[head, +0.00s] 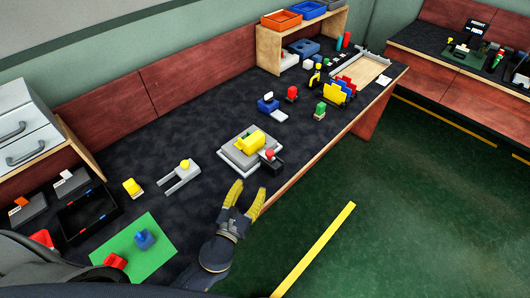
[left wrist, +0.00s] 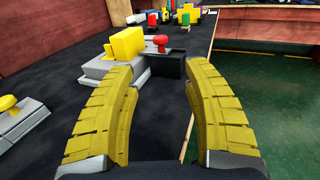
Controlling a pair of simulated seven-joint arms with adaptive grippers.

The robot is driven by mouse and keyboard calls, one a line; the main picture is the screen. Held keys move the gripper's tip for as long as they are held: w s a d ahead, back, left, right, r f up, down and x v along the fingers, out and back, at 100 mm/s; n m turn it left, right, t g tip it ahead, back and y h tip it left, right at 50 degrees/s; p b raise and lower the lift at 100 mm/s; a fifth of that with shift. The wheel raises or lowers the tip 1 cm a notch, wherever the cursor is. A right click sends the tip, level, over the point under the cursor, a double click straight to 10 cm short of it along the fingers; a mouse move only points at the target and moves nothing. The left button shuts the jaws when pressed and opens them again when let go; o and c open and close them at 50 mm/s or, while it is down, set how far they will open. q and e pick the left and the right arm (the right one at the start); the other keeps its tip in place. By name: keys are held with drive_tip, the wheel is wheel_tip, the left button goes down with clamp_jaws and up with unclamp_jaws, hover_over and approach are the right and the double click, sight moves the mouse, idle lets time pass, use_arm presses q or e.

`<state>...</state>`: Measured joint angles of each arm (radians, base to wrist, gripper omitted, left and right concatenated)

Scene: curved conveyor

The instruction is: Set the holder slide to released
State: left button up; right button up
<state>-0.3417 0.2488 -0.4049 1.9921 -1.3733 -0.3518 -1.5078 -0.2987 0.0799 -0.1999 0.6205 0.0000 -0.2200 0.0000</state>
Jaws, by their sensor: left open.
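A grey stepped holder (head: 237,160) stands near the front edge of the dark bench, with a yellow block (head: 250,143) on it. On its right side is a black block with a red knob (head: 269,154), which looks like the slide. In the left wrist view the red knob (left wrist: 161,41) stands above the black block (left wrist: 166,66), beside the yellow block (left wrist: 127,43). My left gripper (head: 247,193) is open and empty, just in front of the holder at the bench edge. Its fingers point toward the black block, apart from it. My right gripper is not seen.
A grey forked fixture with a yellow knob (head: 184,164) lies left of the holder. A green mat (head: 150,262), a black tray (head: 65,228) and a yellow block (head: 132,187) are further left. Several small parts and a shelf (head: 268,50) stand behind. Bare bench surrounds the holder.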

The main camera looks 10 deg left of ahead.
sight(270, 152)
use_arm(q)
drive_tip(key=w+d, duration=0.1)
drive_tip(key=w, duration=0.4)
drive_tip(key=w+d, duration=0.1)
drive_tip(key=w, duration=1.1)
drive_tip(key=shift+d, duration=0.4)
drive_tip(key=shift+o, duration=0.2)
drive_tip(key=c, duration=1.1)
clamp_jaws()
drive_tip(key=shift+r, duration=0.15)
